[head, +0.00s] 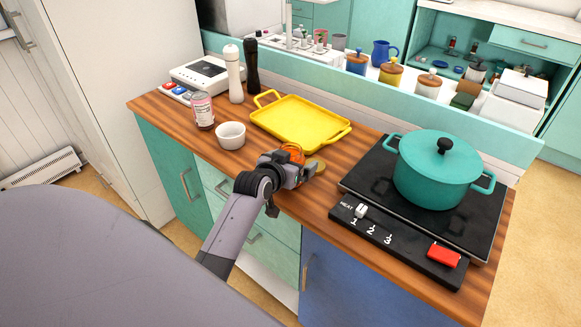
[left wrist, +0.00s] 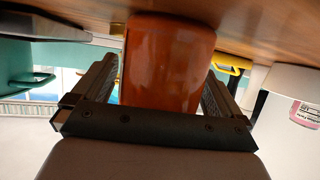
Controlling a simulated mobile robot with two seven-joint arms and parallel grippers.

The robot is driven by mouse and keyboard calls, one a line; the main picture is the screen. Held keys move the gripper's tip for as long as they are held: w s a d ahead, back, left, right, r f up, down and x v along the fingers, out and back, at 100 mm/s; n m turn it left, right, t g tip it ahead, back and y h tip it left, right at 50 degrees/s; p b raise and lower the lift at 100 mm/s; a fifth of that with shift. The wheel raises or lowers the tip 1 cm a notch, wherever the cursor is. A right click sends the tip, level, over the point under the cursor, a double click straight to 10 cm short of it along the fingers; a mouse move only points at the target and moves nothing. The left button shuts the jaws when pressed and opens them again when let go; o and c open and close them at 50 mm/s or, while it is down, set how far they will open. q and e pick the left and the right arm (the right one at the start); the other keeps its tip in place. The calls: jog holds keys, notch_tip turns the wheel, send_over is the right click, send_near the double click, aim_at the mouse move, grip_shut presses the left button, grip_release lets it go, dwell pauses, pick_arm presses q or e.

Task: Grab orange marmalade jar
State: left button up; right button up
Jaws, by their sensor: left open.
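The orange marmalade jar (head: 293,148) stands on the wooden counter near its front edge, mostly hidden behind my left gripper (head: 299,168) in the head view. In the left wrist view, which is upside down, the orange-brown jar (left wrist: 166,70) fills the space between the two fingers of my left gripper (left wrist: 160,92). The fingers are open, one on each side of the jar. Whether either finger touches the jar I cannot tell. My right gripper is not in view.
A white bowl (head: 231,136) and a pink-labelled can (head: 203,111) stand left of the jar. A yellow tray (head: 297,119) lies behind it. A hob (head: 360,188) with a teal pot (head: 436,175) is to the right. A small round brown item (head: 318,166) lies beside the gripper.

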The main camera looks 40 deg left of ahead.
pick_arm(q)
jog(key=c, duration=1.2)
jog(key=shift+r, duration=0.1)
jog(key=shift+c, duration=1.1)
jog(key=shift+r, duration=0.1)
